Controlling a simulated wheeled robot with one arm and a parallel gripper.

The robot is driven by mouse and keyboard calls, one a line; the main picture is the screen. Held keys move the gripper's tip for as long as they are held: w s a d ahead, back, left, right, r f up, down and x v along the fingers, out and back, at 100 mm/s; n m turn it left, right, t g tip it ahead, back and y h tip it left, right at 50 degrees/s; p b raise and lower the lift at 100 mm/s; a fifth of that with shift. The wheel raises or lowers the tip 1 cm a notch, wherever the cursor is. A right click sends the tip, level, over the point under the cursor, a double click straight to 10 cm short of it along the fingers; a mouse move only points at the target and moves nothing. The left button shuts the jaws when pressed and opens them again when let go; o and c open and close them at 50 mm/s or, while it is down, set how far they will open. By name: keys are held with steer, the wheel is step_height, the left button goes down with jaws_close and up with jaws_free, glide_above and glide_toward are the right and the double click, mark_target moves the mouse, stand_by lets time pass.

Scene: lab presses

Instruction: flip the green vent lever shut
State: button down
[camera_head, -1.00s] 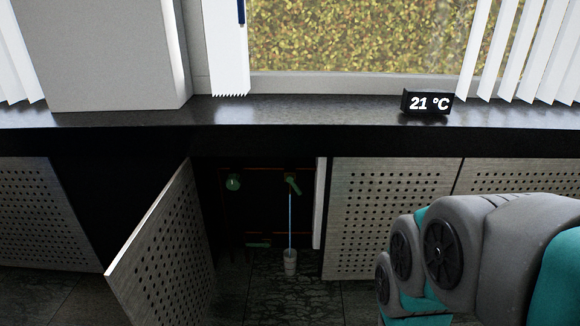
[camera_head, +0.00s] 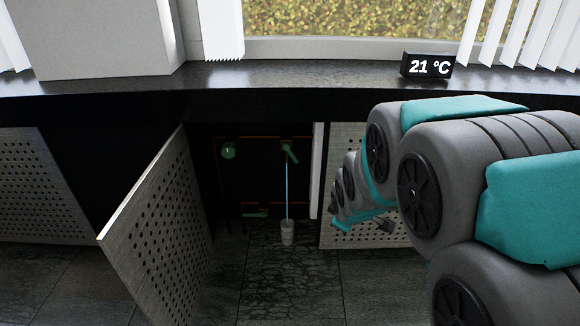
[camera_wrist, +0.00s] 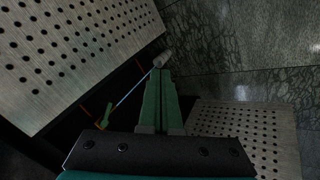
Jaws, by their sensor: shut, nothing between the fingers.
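A green lever (camera_head: 290,152) sits high inside the open cabinet, tilted down to the right. A thin pale-blue stream falls from it into a small light cup (camera_head: 287,232) on the floor. The lever also shows in the wrist view (camera_wrist: 106,116), left of my fingers, and the cup (camera_wrist: 162,60) appears just past the fingertips. My gripper (camera_wrist: 158,76) is shut and empty, apart from the lever. In the head view my arm reaches in from the right, and its end is in front of the right-hand panel.
A round green valve (camera_head: 228,150) and a low green handle (camera_head: 255,214) are also inside the cabinet. The perforated door (camera_head: 160,225) stands open on the left. A perforated panel (camera_head: 345,165) closes the right side. A sill (camera_head: 290,76) runs above; floor in front is clear.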

mark_target(291, 153)
steer(key=w+a+f+n+t+y+b, duration=0.1)
steer(key=w+a+n+t, duration=0.3)
steer(key=w, duration=0.6)
steer(key=w+a+f+n+t+y+b, duration=0.2)
steer(key=w+a+f+n+t+y, duration=0.1)
steer(key=w+a+n, duration=0.5)
steer(key=shift+w+f+n+t+y, duration=0.45)
steer(key=shift+w+n+t, duration=0.55)
steer(key=shift+w+n, duration=0.75)
steer(key=shift+s+a, duration=0.1)
steer(key=w+d, duration=0.1)
steer(key=w, duration=0.8)
steer(key=shift+w, duration=0.2)
